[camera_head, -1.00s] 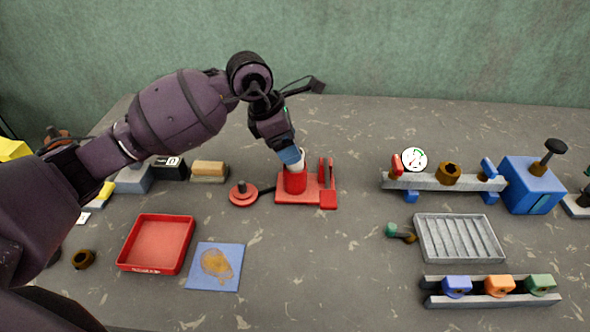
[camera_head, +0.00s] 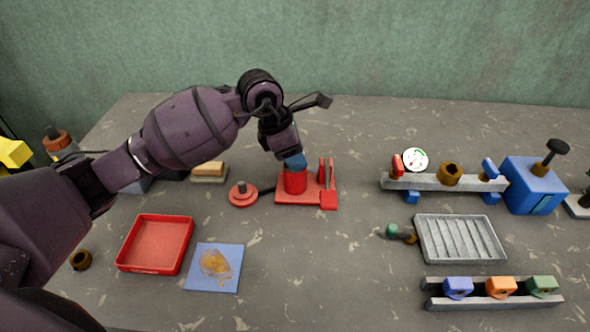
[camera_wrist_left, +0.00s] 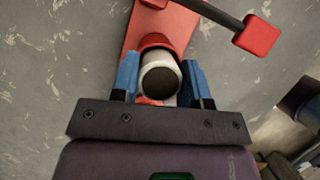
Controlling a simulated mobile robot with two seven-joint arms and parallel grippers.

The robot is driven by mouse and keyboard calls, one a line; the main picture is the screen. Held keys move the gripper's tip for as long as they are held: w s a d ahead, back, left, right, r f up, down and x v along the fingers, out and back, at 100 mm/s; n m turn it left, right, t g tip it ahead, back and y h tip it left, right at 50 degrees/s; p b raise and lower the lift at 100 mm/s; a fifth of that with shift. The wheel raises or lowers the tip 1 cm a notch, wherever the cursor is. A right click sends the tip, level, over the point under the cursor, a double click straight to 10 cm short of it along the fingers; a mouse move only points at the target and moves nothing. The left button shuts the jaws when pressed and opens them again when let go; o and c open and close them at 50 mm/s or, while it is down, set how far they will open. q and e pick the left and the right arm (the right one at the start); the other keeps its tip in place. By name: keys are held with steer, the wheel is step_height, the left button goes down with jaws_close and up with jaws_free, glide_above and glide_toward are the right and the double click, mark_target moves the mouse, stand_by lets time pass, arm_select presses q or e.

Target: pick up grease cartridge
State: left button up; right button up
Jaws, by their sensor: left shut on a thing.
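The grease cartridge shows in the left wrist view as a pale cylinder (camera_wrist_left: 159,75) with a dark round end, standing in the red holder (camera_wrist_left: 180,25). In the head view the red holder (camera_head: 325,198) stands on the table, and the gripper hides the cartridge. My left gripper (camera_head: 295,163) points down at the holder's red cup. In the left wrist view its blue fingers (camera_wrist_left: 160,80) are on both sides of the cartridge, shut on it. The cartridge's lower part is hidden inside the cup. My right gripper is not in view.
A red disc with a knob (camera_head: 243,194) lies left of the holder. A red tray (camera_head: 128,258) and a stained blue cloth (camera_head: 233,280) are in front. To the right are a gauge rail (camera_head: 430,182), a blue box (camera_head: 528,190) and a grey grooved tray (camera_head: 418,240).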

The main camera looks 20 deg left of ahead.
arm_select(q)
steer(key=shift+c, duration=0.3)
steer(key=shift+r, duration=0.65)
step_height(320, 180, up, 19)
steer(key=p, duration=0.1)
